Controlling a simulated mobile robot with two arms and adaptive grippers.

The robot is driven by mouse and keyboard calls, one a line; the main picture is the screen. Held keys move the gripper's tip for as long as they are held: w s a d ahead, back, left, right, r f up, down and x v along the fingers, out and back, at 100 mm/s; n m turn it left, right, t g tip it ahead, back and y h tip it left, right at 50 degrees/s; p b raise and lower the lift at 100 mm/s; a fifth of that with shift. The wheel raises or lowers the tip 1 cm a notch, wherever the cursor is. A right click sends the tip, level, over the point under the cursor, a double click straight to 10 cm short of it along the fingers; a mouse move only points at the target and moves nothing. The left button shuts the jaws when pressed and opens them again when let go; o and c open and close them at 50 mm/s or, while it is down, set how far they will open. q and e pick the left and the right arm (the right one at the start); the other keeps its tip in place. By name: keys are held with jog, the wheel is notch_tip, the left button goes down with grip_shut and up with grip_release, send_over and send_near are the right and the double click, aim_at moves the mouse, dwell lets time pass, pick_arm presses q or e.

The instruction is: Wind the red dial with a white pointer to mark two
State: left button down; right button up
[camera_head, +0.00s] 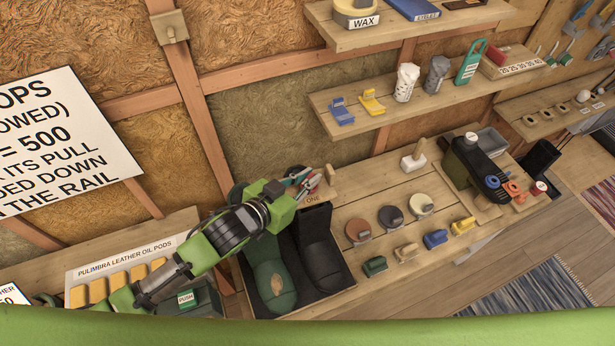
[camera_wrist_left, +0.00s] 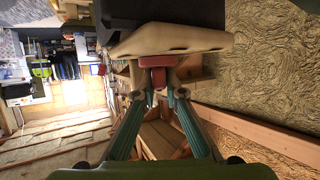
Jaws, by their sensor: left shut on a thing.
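My left gripper (camera_head: 310,182) reaches in from the left to the back of the wooden workbench, beside a label reading ONE (camera_head: 313,198). In the left wrist view its two teal fingers (camera_wrist_left: 160,92) close in on a red part, which I take to be the red dial (camera_wrist_left: 156,63), against a pale wooden piece. A bit of red also shows at the fingertips in the head view (camera_head: 314,180). The fingers hide most of the dial. I cannot make out the white pointer or a mark two. My right gripper is not in view.
A shelf (camera_head: 335,127) hangs above. A dark machine (camera_head: 467,160) stands farther right.

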pick_arm(q)
jog(key=shift+f, duration=0.15)
jog(key=c, duration=2.1)
grip_release()
jog(key=v, duration=1.2)
jog(key=shift+d, duration=0.1)
jog(key=shift+c, duration=0.3)
